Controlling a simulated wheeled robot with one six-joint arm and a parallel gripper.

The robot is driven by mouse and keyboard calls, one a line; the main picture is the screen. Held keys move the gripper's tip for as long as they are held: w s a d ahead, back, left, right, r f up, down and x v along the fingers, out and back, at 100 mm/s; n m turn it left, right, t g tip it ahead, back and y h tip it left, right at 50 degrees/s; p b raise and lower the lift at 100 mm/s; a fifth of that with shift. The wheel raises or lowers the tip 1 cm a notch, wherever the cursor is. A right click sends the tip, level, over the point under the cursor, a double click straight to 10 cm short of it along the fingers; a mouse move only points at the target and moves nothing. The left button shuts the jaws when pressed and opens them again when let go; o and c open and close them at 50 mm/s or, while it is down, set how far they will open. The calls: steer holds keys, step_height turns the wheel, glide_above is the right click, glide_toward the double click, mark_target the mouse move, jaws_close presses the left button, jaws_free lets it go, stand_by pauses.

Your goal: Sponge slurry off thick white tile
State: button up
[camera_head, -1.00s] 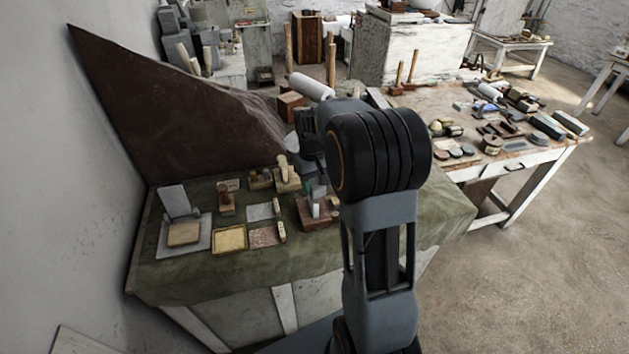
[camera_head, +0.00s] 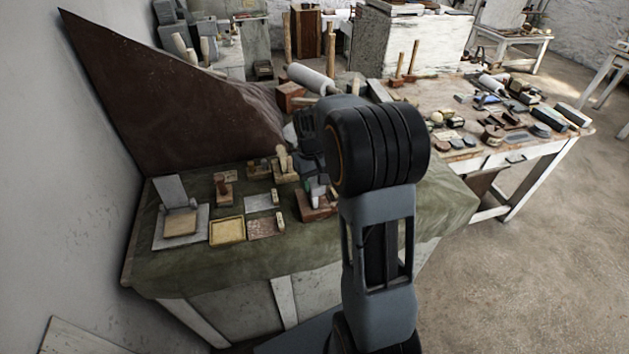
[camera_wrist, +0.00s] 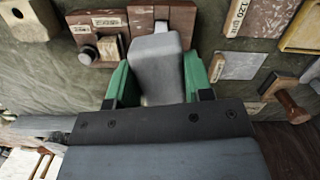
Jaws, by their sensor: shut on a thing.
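My gripper (camera_wrist: 155,82) has green fingers shut on a pale grey-white block (camera_wrist: 157,65). In the head view my gripper (camera_head: 315,172) is partly hidden by my own arm, above the green-clothed table. The held block (camera_head: 318,193) shows small there, over a red-brown wooden block (camera_head: 314,208); I cannot tell if they touch. A tan, sponge-like block (camera_head: 181,222) lies on a grey slab (camera_head: 160,240) at the table's left. A pale grey tile (camera_head: 171,190) leans upright behind it. I cannot tell which piece is the thick white tile, or whether any slurry shows.
A yellow shallow tray (camera_head: 227,231) and small stone plates (camera_head: 262,227) lie on the cloth (camera_head: 210,265). Wooden-handled tools (camera_head: 283,160) stand behind. A second, cluttered table (camera_head: 490,120) stands to the right.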

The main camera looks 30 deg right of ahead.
steer(key=shift+f, duration=0.1)
steer(key=shift+w+p, duration=0.5)
steer(key=shift+w, duration=0.45)
steer(key=shift+s+b, duration=0.45)
steer(key=shift+s, duration=1.6)
steer(key=shift+c, duration=0.6)
steer(key=shift+w+p, duration=0.55)
steer(key=shift+w, duration=1.5)
steer(key=shift+s+f+b, duration=0.15)
steer(key=shift+s+b, duration=0.05)
steer(key=shift+s, duration=0.85)
steer(key=shift+s+f+b, duration=0.1)
steer(key=shift+s+b, duration=0.1)
steer(key=shift+s, duration=0.85)
steer(key=shift+r, duration=0.1)
steer(key=shift+w+r+p, duration=0.4)
steer(key=shift+w+p, duration=0.05)
steer(key=shift+w, duration=0.15)
steer(key=shift+w+r+p, duration=0.35)
steer(key=shift+w+p, duration=0.05)
steer(key=shift+w, duration=0.15)
